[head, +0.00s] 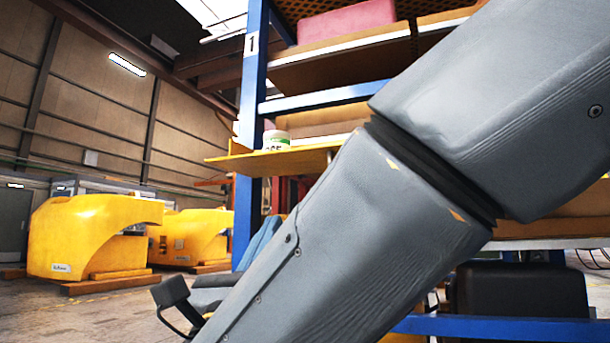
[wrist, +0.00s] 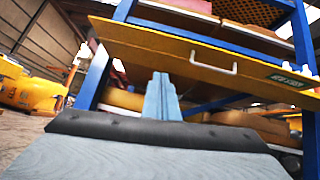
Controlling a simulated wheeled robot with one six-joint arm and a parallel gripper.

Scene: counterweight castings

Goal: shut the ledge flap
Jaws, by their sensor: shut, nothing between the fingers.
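The ledge flap is a yellow panel (head: 240,163) that stands out roughly level from the blue rack in the head view. In the wrist view the flap (wrist: 150,45) slants across above my gripper, with a pale bar handle (wrist: 214,69) and a dark label on its face. My gripper (wrist: 160,80) is shut and empty, its blue fingers pointing up toward the flap's lower edge; I cannot tell whether they touch. In the head view my gripper (head: 275,222) is below the flap, partly hidden by my arm.
A white and green tub (head: 276,140) stands on the flap. The blue rack (head: 252,100) holds boards and a pink block (head: 346,20). Yellow castings (head: 85,235) lie on timbers at the left. Open floor shows at lower left. My arm hides much of the rack.

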